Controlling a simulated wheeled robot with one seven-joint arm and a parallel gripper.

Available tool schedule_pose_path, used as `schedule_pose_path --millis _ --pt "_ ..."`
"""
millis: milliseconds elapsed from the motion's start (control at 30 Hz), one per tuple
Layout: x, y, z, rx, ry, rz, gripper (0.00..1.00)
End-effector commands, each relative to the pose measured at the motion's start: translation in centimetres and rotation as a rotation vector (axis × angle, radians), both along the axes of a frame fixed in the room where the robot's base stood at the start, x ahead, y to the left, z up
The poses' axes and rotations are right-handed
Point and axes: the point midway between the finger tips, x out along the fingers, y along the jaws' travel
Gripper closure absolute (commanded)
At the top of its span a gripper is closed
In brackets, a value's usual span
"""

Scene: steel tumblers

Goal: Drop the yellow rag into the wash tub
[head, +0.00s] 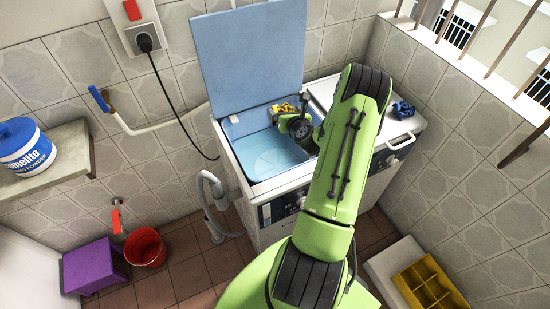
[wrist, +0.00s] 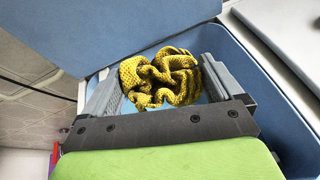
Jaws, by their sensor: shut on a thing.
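The yellow rag (wrist: 160,77) is a crumpled, knitted-looking bundle between the two fingers of my gripper (wrist: 160,84), which is shut on it. In the head view the rag (head: 284,108) shows as a small yellow patch at the gripper's end (head: 283,114), over the back right part of the wash tub. The wash tub (head: 262,150) is a light blue open basin in the top of a white washing machine. Its blue wall also shows in the wrist view (wrist: 285,110). My arm hides the tub's right side.
The tub's blue lid (head: 250,55) stands open against the wall behind. A dark blue cloth (head: 403,110) lies on the machine's white top at right. A red bucket (head: 146,247) and purple stool (head: 90,267) stand on the floor at left.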

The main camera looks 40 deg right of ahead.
Motion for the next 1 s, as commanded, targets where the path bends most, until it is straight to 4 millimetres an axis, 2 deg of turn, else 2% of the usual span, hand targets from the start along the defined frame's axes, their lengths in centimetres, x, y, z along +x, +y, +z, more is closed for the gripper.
schedule_pose_path --millis 33,133,433,467,500,767,867,1000 --pt "0.0 0.0 -1.6 0.0 0.0 0.0 0.36" --pt "0.0 0.0 -2.8 0.0 0.0 0.0 0.36" --pt "0.0 0.0 -2.8 0.0 0.0 0.001 0.36" --pt "0.0 0.0 -2.8 0.0 0.0 0.001 0.04" --pt "0.0 0.0 -2.8 0.0 0.0 0.001 0.0" --pt "-0.4 0.2 -2.7 0.001 0.0 0.0 0.0" --pt "-1.8 0.8 -2.2 0.002 0.001 -0.002 0.0" --pt "-5.0 2.3 -1.0 0.002 0.0 -0.006 0.0"
